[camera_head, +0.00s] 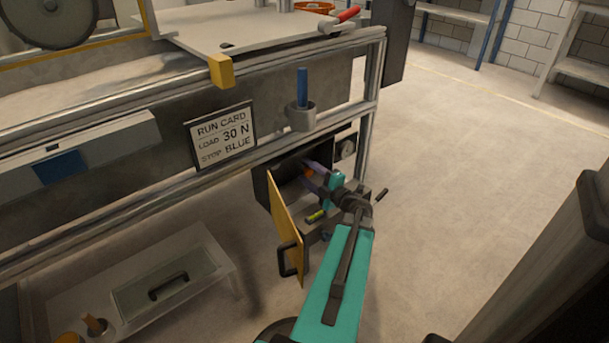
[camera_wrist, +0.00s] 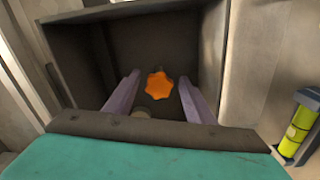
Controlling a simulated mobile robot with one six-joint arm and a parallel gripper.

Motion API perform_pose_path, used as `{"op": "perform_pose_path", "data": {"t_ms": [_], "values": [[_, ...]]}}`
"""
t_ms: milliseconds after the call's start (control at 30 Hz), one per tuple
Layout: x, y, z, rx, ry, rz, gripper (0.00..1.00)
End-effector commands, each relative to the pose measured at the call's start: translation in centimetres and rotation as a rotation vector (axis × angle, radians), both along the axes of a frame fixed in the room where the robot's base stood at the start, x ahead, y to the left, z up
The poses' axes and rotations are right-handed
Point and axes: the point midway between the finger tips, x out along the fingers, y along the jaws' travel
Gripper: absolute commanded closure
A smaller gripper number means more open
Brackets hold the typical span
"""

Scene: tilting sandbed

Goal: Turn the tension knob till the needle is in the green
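The tension knob is orange and lobed, on the back wall of a dark open box; it shows in the wrist view (camera_wrist: 159,85) and as a small orange spot in the head view (camera_head: 308,173). My gripper (camera_wrist: 158,79) has its two purple fingers apart, pointing into the box, one on each side of the knob. A clear gap shows on both sides, and nothing is held. In the head view my gripper (camera_head: 311,174) reaches into the box (camera_head: 262,187). A small round dial (camera_head: 346,148) is beside the box; its needle and any green zone are too small to read.
The box's yellow door (camera_head: 285,225) stands open close to my arm, with a dark handle (camera_head: 287,260). A yellow-green vial (camera_wrist: 299,127) is to the right in the wrist view. A run card (camera_head: 222,136) reads "LOAD 30 N, STOP BLUE". Floor on the right is clear.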

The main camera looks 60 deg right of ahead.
Motion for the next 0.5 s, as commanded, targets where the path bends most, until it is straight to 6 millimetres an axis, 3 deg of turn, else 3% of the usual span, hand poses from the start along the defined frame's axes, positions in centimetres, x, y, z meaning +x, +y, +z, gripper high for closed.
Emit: {"op": "perform_pose_path", "data": {"t_ms": [300,500], "values": [[-0.2,-0.1,0.1,0.000,-0.001,-0.004,0.51],[-1.4,0.3,0.2,0.002,-0.001,-0.006,0.51]]}}
